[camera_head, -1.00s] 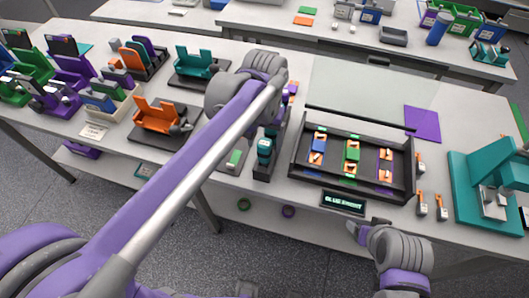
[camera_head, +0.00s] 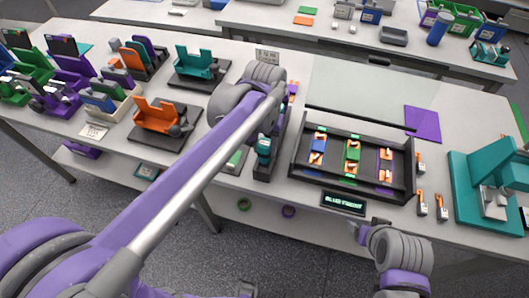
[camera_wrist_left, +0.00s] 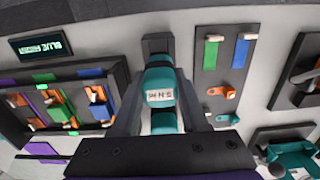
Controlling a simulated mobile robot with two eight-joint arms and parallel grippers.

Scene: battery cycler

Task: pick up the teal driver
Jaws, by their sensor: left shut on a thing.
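The teal driver (camera_head: 264,145) shows partly at the dark narrow stand (camera_head: 264,172) in the middle of the bench; my left wrist and forearm cover the rest. In the left wrist view, the teal driver (camera_wrist_left: 160,76) with a white label lies between the two dark fingers of my left gripper (camera_wrist_left: 160,98), which is shut on it. The dark stand (camera_wrist_left: 157,44) is at the driver's far end there; I cannot tell whether the driver is clear of it. My right gripper (camera_head: 367,231) hangs in front of the bench, apart from the driver; its jaw opening is unclear.
A black tray (camera_head: 296,172) with coloured blocks stands right of the stand, with a lit display (camera_head: 344,203) in front. An orange fixture (camera_head: 158,115) and a teal fixture (camera_head: 195,63) stand left. A larger teal fixture (camera_head: 462,185) stands far right.

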